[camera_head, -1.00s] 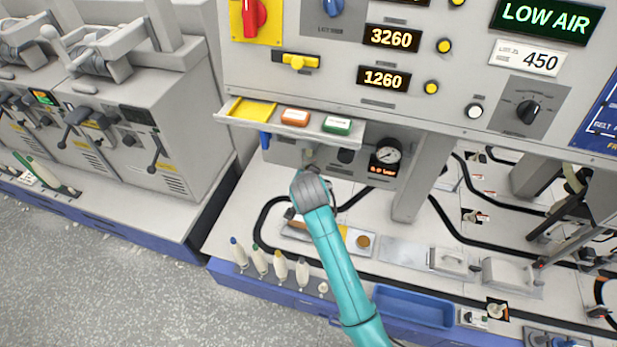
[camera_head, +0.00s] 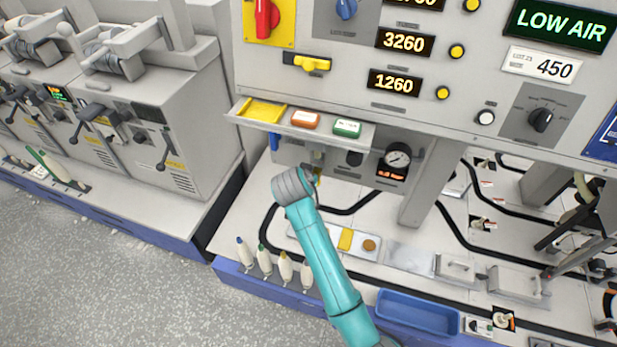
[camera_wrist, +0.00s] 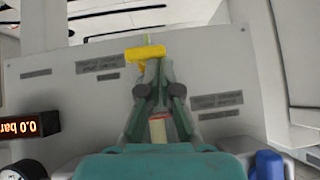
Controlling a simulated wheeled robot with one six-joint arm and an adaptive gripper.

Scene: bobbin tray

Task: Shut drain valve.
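A yellow lever handle (camera_wrist: 145,53), which looks like the drain valve's, lies crosswise on the grey lower panel in the wrist view. It ends at the tips of my gripper (camera_wrist: 157,68). The two dark green fingers draw together toward their tips, and I see little gap there. Whether the tips touch the handle or stand just short of it, I cannot tell. In the head view my gripper (camera_head: 315,182) is mostly hidden behind my wrist, under the small shelf. A bit of yellow (camera_head: 317,157) shows just above it on the lower panel.
A round gauge (camera_head: 397,157) with a lit readout sits right of my gripper. A blue handle (camera_head: 274,141) hangs at the left; a blue handle (camera_wrist: 270,165) also shows in the wrist view. The shelf (camera_head: 300,128) overhangs. Bottles (camera_head: 265,261) stand at the bench front.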

